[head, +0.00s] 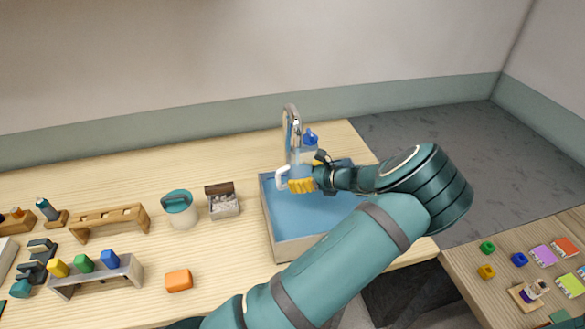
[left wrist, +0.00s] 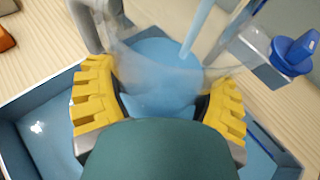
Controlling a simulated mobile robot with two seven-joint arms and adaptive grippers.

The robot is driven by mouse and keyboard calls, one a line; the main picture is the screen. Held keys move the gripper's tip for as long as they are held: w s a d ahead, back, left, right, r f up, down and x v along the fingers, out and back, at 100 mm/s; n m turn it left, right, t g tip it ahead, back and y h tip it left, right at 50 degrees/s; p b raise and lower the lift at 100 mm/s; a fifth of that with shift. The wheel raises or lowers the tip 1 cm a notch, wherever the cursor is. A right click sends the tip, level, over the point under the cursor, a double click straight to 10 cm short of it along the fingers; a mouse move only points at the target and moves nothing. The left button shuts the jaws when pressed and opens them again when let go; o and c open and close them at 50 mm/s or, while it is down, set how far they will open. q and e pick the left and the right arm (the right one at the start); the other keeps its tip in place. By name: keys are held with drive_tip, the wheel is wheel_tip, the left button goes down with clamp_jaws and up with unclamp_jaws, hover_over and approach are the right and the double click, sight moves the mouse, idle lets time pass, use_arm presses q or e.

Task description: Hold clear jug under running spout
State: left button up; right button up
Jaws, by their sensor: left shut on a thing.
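My left gripper (head: 302,185) has yellow finger pads and is shut on the clear jug, which it holds over the sink (head: 268,215), close under the spout (head: 291,110). The jug's white handle (head: 281,179) sticks out to the left of the pads. In the left wrist view the see-through jug (left wrist: 150,75) sits between the two yellow pads, with a round blue area showing in it. A pale blue water stream (left wrist: 200,28) comes down from the top and meets the jug's mouth in that view. The jug's walls are hard to make out. My right gripper is not in view.
Another table (head: 500,290) is at lower right.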

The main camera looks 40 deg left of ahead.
use_arm(q)
drive_tip(key=s+d+p, duration=0.3)
drive_tip(key=s+d, duration=0.4)
drive_tip(key=d, duration=0.1)
drive_tip(key=shift+s+d, duration=0.3)
drive_tip(key=shift+d, duration=0.1)
